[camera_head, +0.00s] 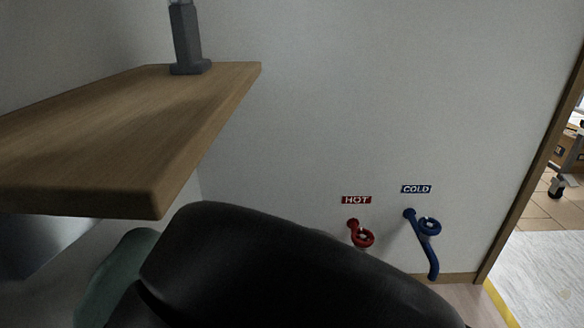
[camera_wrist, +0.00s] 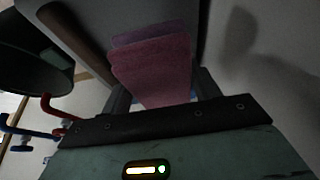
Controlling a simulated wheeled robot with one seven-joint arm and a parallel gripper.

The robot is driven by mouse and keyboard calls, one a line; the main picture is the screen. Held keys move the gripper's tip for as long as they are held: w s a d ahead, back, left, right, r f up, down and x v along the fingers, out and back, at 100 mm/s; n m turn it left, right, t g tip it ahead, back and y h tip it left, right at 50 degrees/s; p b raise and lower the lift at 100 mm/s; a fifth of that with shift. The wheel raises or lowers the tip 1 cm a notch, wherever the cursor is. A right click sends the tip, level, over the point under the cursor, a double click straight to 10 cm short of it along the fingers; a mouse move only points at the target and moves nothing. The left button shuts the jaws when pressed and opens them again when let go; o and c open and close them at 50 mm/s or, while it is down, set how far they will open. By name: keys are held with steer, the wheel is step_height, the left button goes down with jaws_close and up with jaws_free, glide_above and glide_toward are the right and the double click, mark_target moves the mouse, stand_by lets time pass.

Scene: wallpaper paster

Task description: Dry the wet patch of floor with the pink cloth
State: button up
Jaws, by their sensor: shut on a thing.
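The pink cloth (camera_wrist: 152,68) shows in the wrist view as a folded, flat pad standing out from between the fingers. My gripper (camera_wrist: 163,92) is shut on it. The lower part of the cloth is hidden between the fingers. The head view does not show the cloth or my gripper; my own dark arm fills its lower middle. I cannot make out a wet patch of floor in either view.
A wooden shelf (camera_head: 130,110) with a grey stand (camera_head: 188,45) juts out at the left. A red hot tap (camera_head: 360,234) and a blue cold tap (camera_head: 428,238) stick out low from the wall (camera_head: 340,100). A doorway opens at the right.

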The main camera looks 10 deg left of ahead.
step_height(320, 180, down, 6)
steer(key=b, duration=0.3)
steer(key=shift+f+b, duration=0.1)
steer(key=shift+b, duration=0.2)
steer(key=shift+f+b, duration=0.6)
steer(key=shift+f, duration=1.1)
steer(key=shift+f, duration=0.3)
steer(key=o, duration=1)
steer(key=shift+f+b, duration=0.1)
steer(key=shift+b, duration=0.25)
steer(key=shift+b, duration=0.35)
